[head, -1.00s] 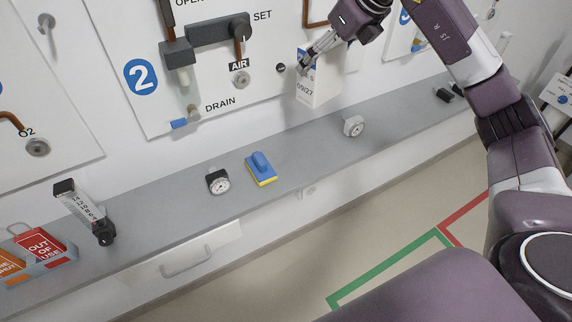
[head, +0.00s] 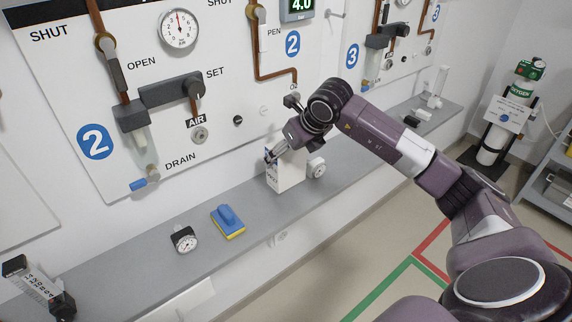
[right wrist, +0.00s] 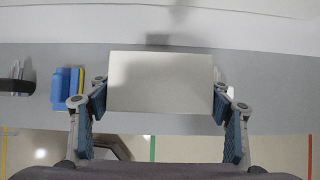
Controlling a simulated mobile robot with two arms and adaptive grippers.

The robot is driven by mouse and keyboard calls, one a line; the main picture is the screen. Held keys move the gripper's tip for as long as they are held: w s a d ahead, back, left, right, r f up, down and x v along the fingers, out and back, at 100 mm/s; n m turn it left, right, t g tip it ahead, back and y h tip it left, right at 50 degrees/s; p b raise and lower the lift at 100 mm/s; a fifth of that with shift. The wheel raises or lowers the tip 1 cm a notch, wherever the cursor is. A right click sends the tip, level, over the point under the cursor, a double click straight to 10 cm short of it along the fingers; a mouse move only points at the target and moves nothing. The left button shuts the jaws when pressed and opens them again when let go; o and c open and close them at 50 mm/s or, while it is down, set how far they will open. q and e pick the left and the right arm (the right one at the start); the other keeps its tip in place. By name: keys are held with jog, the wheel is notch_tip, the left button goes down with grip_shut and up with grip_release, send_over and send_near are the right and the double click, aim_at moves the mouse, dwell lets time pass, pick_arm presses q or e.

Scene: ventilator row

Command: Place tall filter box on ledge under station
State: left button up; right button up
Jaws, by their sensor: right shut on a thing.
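The tall filter box (head: 290,177) is white with printed marks on its front. It stands upright at the ledge (head: 256,207), between the blue-and-yellow block and a round gauge; I cannot tell whether its base touches. My right gripper (head: 272,157) is shut on its upper part. In the right wrist view the box's pale top (right wrist: 160,82) lies between the two fingers, over the grey ledge. The station panel (head: 180,130) with the blue 2 is on the wall above and to the left. My left gripper is out of view.
On the ledge are a blue-and-yellow block (head: 228,221), a black-rimmed gauge (head: 184,239), a white gauge (head: 316,167) close right of the box, and a flowmeter (head: 38,287) at the left. Free ledge lies between block and box. An oxygen cylinder (head: 494,130) stands far right.

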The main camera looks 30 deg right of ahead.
notch_tip(320, 180, down, 4)
jog(key=shift+r, duration=0.2)
jog(key=shift+f, duration=0.25)
jog(key=o, duration=1.2)
jog(key=shift+f, duration=0.1)
jog(key=shift+o, duration=0.2)
jog(key=shift+r, duration=0.2)
jog(key=shift+s+r, duration=0.25)
jog(key=shift+r, duration=0.1)
jog(key=b+v, duration=0.1)
jog(key=v, duration=1)
